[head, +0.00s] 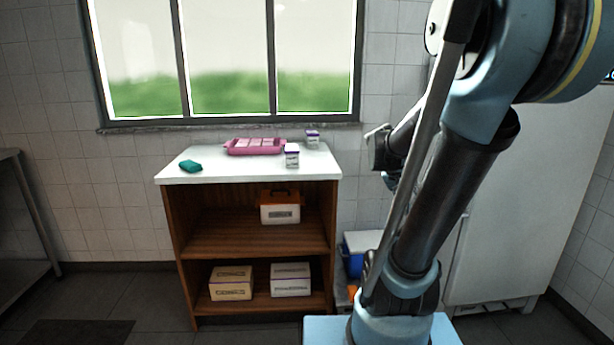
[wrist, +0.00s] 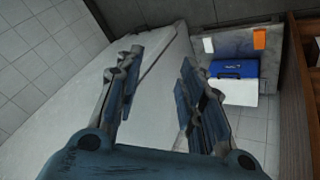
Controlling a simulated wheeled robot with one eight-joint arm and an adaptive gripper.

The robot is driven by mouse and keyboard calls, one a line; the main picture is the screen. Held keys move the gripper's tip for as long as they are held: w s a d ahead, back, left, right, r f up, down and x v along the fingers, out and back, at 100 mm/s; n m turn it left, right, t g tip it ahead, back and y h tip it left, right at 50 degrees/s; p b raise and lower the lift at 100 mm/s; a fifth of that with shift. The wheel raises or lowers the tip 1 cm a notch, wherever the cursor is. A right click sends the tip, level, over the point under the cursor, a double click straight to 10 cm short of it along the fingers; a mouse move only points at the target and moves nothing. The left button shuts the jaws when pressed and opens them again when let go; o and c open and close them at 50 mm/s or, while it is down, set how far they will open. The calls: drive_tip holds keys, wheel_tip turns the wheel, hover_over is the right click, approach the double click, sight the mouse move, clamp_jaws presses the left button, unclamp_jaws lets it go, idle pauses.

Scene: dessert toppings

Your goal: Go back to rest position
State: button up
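My gripper (wrist: 155,98) is open and empty in the wrist view, its two fingers spread apart with nothing between them. Behind the fingers are a white cabinet side and the tiled wall and floor. In the head view my arm rises on the right, and the gripper end (head: 378,150) is partly hidden behind my arm links. It is to the right of the white-topped shelf unit (head: 225,174) and apart from it.
On the unit's top are a pink tray (head: 255,147), a teal item (head: 190,166) and two small white-and-purple containers (head: 292,156) (head: 312,137). Boxes stand on its shelves. A white cabinet (head: 530,210) stands behind my arm.

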drive_tip(key=s+a+f+n+y, duration=0.3)
drive_tip(key=s+a+f, duration=0.1)
drive_tip(key=s+a, duration=0.2)
drive_tip(key=s+a+f+n+y, duration=0.3)
drive_tip(key=s+a+f, duration=0.1)
drive_tip(key=s+a, duration=0.3)
drive_tip(key=shift+a, duration=0.4)
drive_tip(key=shift+s, duration=0.1)
